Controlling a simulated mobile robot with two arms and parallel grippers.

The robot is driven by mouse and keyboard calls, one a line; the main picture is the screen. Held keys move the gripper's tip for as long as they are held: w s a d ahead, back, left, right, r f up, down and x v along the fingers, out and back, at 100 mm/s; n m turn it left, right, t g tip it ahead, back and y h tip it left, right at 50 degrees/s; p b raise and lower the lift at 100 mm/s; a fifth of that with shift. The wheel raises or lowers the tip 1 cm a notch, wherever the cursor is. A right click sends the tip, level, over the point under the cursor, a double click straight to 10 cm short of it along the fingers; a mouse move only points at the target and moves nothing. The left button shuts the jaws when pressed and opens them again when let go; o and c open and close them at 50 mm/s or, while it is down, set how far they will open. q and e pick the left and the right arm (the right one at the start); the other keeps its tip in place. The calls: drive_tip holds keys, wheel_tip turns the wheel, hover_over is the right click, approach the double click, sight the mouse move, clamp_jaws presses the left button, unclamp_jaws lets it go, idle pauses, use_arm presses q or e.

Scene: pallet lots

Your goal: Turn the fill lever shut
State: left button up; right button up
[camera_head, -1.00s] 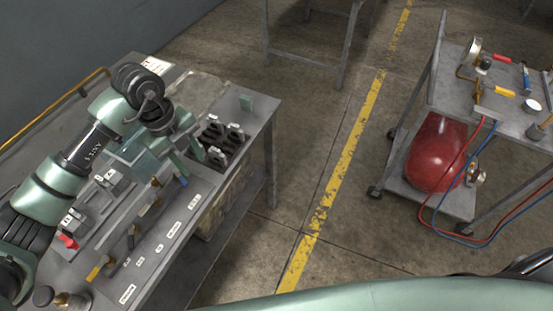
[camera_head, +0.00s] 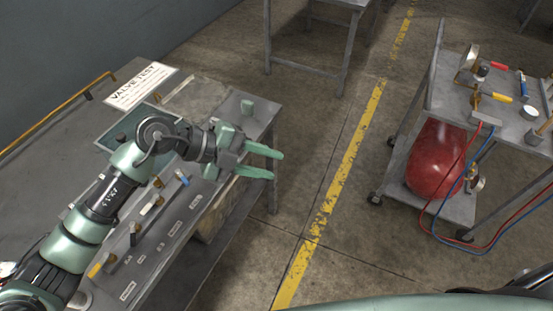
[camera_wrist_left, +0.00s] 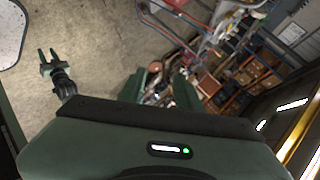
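Several coloured handles sit on the cart top at the right of the head view: a red one (camera_head: 503,67), a yellow one (camera_head: 502,97) and a blue one (camera_head: 523,87). I cannot tell which is the fill lever. A round gauge (camera_head: 469,57) stands beside them. My left gripper (camera_head: 272,163) is open and empty above the workbench's right edge, well left of the cart. Its fingers point right and also show in the left wrist view (camera_wrist_left: 160,85). My right gripper (camera_wrist_left: 48,56) shows small there, its two fingers apart.
The cart (camera_head: 470,208) carries a red tank (camera_head: 437,160) on its lower shelf; red and blue hoses (camera_head: 463,238) hang in front. The workbench (camera_head: 60,165) at left holds small fittings and a "VALVE TEST" sign (camera_head: 139,87). Floor with a yellow line (camera_head: 335,180) lies clear between.

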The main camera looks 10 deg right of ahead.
use_arm(q)
drive_tip(key=d+r+h, duration=0.1)
drive_tip(key=s+d+r+h, duration=0.1)
drive_tip(key=shift+r, duration=0.3)
idle(0.4)
